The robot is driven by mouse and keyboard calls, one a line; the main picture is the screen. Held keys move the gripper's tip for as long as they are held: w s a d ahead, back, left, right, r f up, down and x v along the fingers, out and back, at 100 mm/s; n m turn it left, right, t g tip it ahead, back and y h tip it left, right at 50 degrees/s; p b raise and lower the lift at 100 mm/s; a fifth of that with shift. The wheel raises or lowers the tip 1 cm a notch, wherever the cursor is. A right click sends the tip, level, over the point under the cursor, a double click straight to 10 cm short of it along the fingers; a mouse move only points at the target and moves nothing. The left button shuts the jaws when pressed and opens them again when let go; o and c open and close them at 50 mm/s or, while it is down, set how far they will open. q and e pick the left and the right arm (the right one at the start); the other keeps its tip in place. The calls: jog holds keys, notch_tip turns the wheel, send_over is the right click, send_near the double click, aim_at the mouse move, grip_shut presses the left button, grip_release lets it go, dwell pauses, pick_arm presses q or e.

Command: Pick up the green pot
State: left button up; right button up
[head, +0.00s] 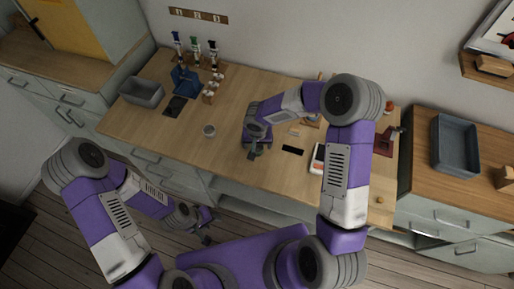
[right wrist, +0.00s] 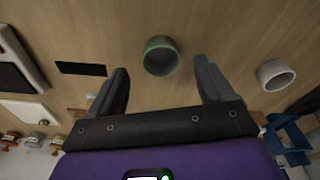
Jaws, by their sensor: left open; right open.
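The green pot (right wrist: 160,57) is a small round cup on the wooden table. In the right wrist view it lies just past my right gripper (right wrist: 164,78), in line with the gap between the two spread fingers and not touching them. In the head view my right gripper (head: 255,149) points down over the table near its front edge and mostly hides the pot. The right gripper is open and empty. My left gripper (head: 204,222) is open, low in front of the table, away from the pot.
A white pot (right wrist: 275,75) stands to the right in the wrist view; it also shows in the head view (head: 209,130). A black strip (head: 292,151) and a white tablet-like item (head: 317,158) lie right of the gripper. A grey bin (head: 142,92) and blue stand (head: 185,80) are at left.

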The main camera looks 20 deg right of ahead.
aim_at(257, 150)
jog(key=f, duration=0.2)
jog(key=w+f, duration=0.1)
jog(key=f, duration=0.1)
jog(key=shift+w+d, duration=0.15)
jog(key=c, duration=1.1)
